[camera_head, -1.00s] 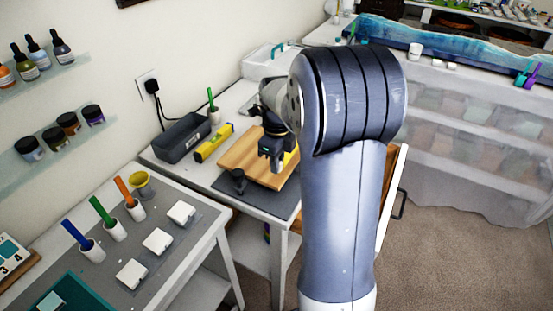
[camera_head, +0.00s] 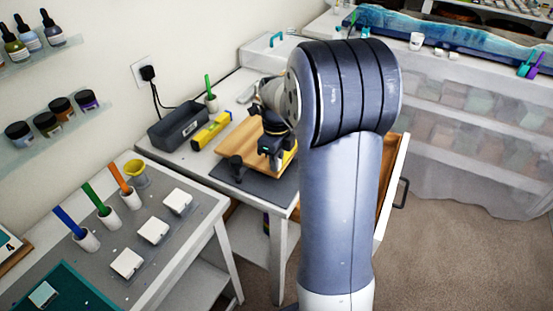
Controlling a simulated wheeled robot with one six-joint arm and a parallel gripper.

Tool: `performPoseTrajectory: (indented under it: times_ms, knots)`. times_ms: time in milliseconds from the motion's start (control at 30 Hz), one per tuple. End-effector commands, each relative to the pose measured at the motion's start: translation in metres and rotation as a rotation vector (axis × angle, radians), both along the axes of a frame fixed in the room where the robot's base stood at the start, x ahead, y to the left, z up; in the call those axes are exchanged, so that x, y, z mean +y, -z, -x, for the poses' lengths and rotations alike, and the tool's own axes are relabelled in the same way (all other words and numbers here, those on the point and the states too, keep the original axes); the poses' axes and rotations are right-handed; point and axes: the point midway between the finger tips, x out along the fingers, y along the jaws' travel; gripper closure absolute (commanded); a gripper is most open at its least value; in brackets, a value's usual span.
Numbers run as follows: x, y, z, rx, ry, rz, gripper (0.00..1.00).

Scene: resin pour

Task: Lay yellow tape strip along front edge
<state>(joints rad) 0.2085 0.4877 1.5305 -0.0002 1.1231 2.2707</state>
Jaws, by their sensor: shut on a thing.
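My gripper (camera_head: 276,158) is over the right part of a wooden board (camera_head: 236,141) on the white table. Something yellow (camera_head: 289,157) shows beside my gripper's fingers, probably the tape strip; most of it is hidden behind my gripper and arm. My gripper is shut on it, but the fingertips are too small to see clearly. The board lies on a dark grey mat (camera_head: 252,183). The board's right side and front right corner are hidden by my arm.
A small black clamp-like object (camera_head: 236,166) stands at the board's front left corner. A yellow level (camera_head: 211,130) and a dark grey box (camera_head: 178,127) lie to the left. An open drawer (camera_head: 390,190) juts out right of my arm. Cups with coloured sticks stand on the nearer table.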

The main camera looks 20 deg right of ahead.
Motion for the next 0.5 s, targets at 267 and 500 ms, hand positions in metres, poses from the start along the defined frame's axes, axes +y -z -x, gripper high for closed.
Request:
performPoseTrajectory:
  times_ms: [267,500]
  knots:
    - [0.0002,0.0006,-0.0001,0.0,0.0,0.0,1.0]
    - [0.0001,0.004,0.0,0.001,0.0,-0.001,1.0]
